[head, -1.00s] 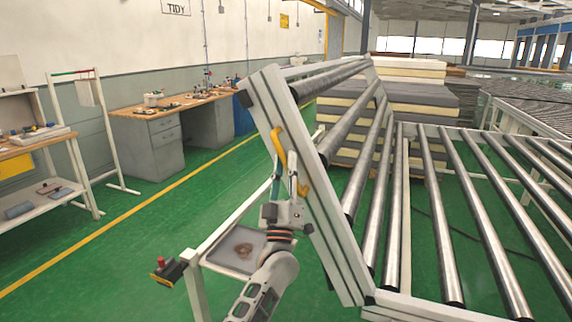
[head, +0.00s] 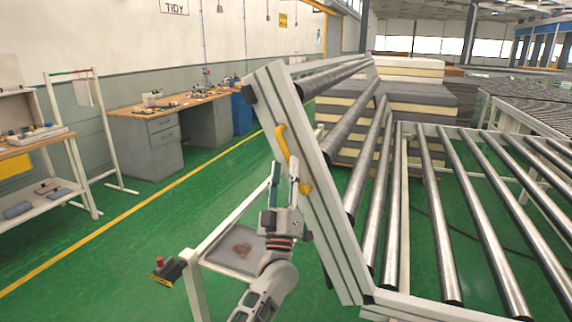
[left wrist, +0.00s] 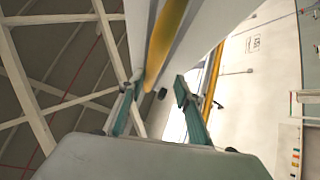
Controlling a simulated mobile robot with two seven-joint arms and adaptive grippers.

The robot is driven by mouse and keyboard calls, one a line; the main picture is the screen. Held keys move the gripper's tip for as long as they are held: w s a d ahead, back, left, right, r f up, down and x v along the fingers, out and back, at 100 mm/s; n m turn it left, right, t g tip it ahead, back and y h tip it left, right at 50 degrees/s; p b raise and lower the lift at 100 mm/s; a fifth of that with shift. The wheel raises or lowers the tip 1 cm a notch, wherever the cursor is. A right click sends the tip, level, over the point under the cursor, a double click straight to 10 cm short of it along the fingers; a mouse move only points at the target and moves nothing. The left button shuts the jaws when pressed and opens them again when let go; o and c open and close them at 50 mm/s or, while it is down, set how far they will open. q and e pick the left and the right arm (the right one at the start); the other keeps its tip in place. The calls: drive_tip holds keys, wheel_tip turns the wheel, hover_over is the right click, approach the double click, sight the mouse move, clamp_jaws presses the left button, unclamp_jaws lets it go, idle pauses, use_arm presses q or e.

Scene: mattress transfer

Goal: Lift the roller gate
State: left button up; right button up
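The roller gate (head: 325,215) is raised at a slant, its pale end rail and steel rollers tilted up beside the flat conveyor. A curved yellow handle (head: 282,142) is fixed to the rail's outer face. My left gripper (head: 284,172) is at the lower part of this handle, with its fingers upright and apart. In the left wrist view, the handle (left wrist: 164,45) runs down toward the gap between the open fingers (left wrist: 157,97). The fingers do not look closed on it; whether one touches it I cannot tell. My right gripper is not in view.
The flat roller conveyor (head: 480,200) fills the right side. Stacked mattresses (head: 420,100) stand behind the gate. A grey tray (head: 235,252) and a red-button box (head: 167,270) are close to my left arm. Workbenches (head: 170,112) line the wall; green floor between is clear.

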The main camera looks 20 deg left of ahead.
use_arm(q)
drive_tip(key=v, duration=1)
drive_tip(key=s+d+f+m+g+h, duration=0.1)
drive_tip(key=s+f+m+g+h, duration=0.4)
drive_tip(key=f, duration=0.6)
drive_tip(key=s+d+f+m+g+h, duration=0.1)
drive_tip(key=s+f+m+g, duration=0.15)
drive_tip(key=s+f, duration=0.6)
drive_tip(key=s+f+m+g+h, duration=0.3)
drive_tip(key=s+f+m, duration=0.15)
drive_tip(key=f, duration=0.85)
drive_tip(key=s+a+f+m+g, duration=0.2)
drive_tip(key=s+f+g, duration=0.3)
drive_tip(key=s+f, duration=0.3)
drive_tip(key=s, duration=0.3)
drive_tip(key=shift+s+y, duration=0.25)
drive_tip(key=shift+y, duration=0.05)
